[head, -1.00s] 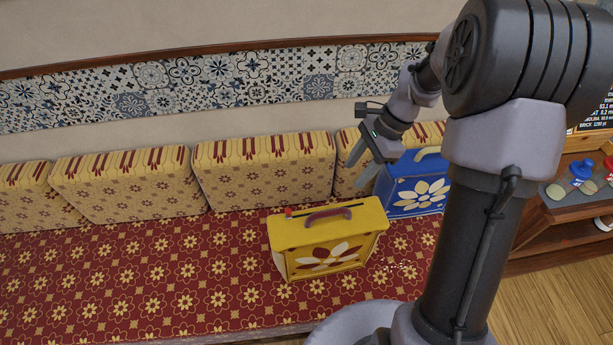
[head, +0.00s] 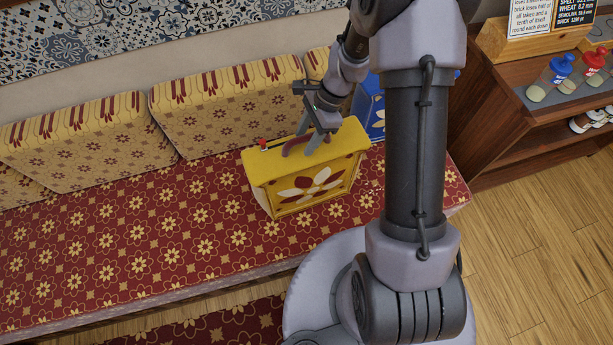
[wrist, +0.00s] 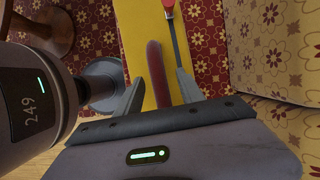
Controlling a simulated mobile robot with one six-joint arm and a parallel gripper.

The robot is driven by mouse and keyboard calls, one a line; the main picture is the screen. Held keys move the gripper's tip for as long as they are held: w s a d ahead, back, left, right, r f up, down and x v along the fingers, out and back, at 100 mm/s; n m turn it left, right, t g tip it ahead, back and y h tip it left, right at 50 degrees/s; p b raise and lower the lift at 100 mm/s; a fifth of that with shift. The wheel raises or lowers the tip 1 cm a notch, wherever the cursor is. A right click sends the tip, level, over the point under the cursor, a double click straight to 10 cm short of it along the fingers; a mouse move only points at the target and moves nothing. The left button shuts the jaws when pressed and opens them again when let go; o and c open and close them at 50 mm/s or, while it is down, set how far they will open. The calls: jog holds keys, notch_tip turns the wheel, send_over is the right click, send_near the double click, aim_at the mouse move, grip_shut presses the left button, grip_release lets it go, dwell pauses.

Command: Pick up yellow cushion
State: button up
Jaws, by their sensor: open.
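The yellow thing is a box-like case (head: 310,178) with a flower on its front and a dark red handle (head: 295,146) on top. It stands upright on the red patterned bench. My gripper (head: 308,150) is open just above the case top, at the handle. In the wrist view, the handle (wrist: 157,70) lies between the two spread fingers of my gripper (wrist: 158,88), and the yellow top (wrist: 138,40) shows behind it. Whether a finger touches the handle I cannot tell. Several yellowish patterned cushions (head: 220,110) lean along the bench back.
A blue case (head: 370,110) stands behind the yellow one, partly hidden by my arm. A wooden shelf (head: 490,130) stands at right. The red bench seat (head: 130,250) is clear at left.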

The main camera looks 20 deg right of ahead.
grip_shut()
dwell(1.4)
